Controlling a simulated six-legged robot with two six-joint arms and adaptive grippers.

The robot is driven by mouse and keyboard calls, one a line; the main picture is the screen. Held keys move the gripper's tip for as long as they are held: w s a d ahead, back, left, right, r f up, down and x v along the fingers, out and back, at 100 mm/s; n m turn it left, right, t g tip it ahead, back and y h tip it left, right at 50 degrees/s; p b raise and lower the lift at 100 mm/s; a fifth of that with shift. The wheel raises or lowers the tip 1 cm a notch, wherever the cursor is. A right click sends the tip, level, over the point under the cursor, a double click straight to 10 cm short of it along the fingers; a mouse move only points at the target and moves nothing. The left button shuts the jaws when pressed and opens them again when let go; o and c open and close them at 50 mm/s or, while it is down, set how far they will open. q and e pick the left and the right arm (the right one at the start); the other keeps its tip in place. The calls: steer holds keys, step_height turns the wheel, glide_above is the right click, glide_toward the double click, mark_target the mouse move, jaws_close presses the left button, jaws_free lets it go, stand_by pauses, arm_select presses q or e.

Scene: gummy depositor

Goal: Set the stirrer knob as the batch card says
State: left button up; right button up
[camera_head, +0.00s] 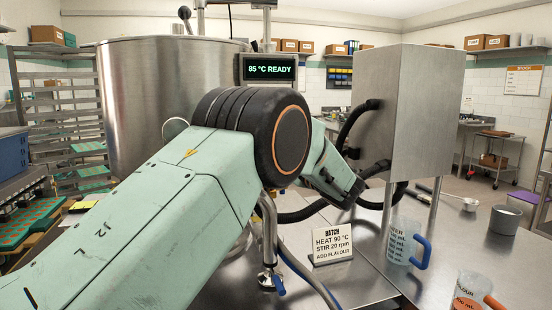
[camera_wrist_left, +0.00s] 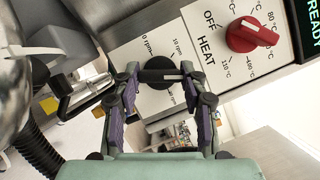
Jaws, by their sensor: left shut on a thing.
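The stirrer knob (camera_wrist_left: 160,75) is black with a white mark, on the panel in the left wrist view. The tips of my left gripper (camera_wrist_left: 159,78) are shut on it from both sides. Its white mark points right in that view; rpm figures surround it, the lower ones partly hidden. In the head view my left gripper (camera_head: 338,186) is beyond my arm, and the knob is hidden. The batch card (camera_head: 331,244) stands on the steel table and reads HEAT 90 °C, STIR 20 rpm, ADD FLAVOUR. My right gripper is out of view.
A red heat knob (camera_wrist_left: 252,34) sits beside the stirrer knob. The display (camera_head: 269,69) reads 85 °C READY. A steel kettle (camera_head: 150,95) and a steel box (camera_head: 412,110) with black hoses flank my arm. A blue-handled jug (camera_head: 402,241) and an orange-handled jug (camera_head: 469,292) stand right.

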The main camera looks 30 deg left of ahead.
arm_select(q)
steer(key=shift+f+m, duration=0.1)
steer(key=shift+m, duration=0.6)
steer(key=o, duration=1.1)
steer(key=shift+o, duration=0.2)
steer(key=shift+d, duration=0.1)
steer(key=v, duration=1.2)
steer(key=shift+f, duration=0.15)
steer(key=shift+f, duration=0.1)
